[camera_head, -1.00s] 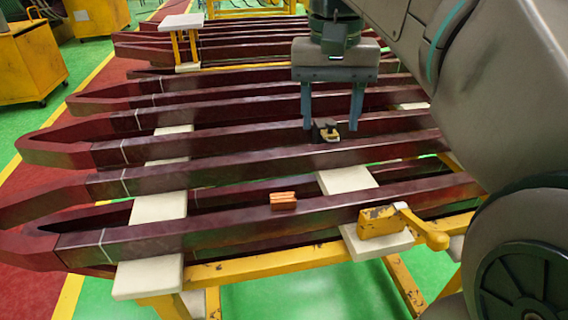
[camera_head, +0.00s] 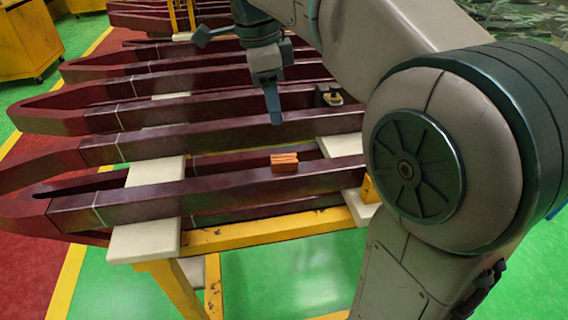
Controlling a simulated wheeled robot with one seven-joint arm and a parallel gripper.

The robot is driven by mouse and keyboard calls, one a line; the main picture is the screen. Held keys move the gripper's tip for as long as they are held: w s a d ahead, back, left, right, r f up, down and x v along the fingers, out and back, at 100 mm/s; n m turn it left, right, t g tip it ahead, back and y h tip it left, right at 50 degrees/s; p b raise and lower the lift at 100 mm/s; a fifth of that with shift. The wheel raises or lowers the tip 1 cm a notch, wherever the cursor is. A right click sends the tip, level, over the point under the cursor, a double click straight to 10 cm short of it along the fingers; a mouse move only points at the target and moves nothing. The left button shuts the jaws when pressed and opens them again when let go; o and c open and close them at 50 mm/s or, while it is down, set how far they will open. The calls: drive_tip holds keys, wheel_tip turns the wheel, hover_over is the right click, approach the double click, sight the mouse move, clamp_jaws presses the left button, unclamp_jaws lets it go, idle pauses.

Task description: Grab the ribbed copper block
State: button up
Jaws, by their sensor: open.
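The ribbed copper block (camera_head: 285,162) is a small orange-brown piece with grooves along its side. My gripper (camera_head: 276,118) is above and slightly behind the block, pointing down and seen nearly side-on, with one finger largely covering the other. It is open, empty and apart from the block.
A small black and tan item (camera_head: 330,95) lies on a bar farther back, beside my arm. White support pads (camera_head: 152,236) and a yellow frame (camera_head: 262,228) carry the bars. Several long dark red bars run across behind. Yellow carts (camera_head: 25,40) stand at the upper left.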

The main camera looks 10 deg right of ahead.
sight(284, 158)
drive_tip(key=f, duration=0.4)
drive_tip(key=d+f, duration=0.1)
drive_tip(key=f, duration=0.8)
drive_tip(key=shift+s+d, duration=0.1)
drive_tip(key=shift+d, duration=0.3)
drive_tip(key=c, duration=1.1)
clamp_jaws()
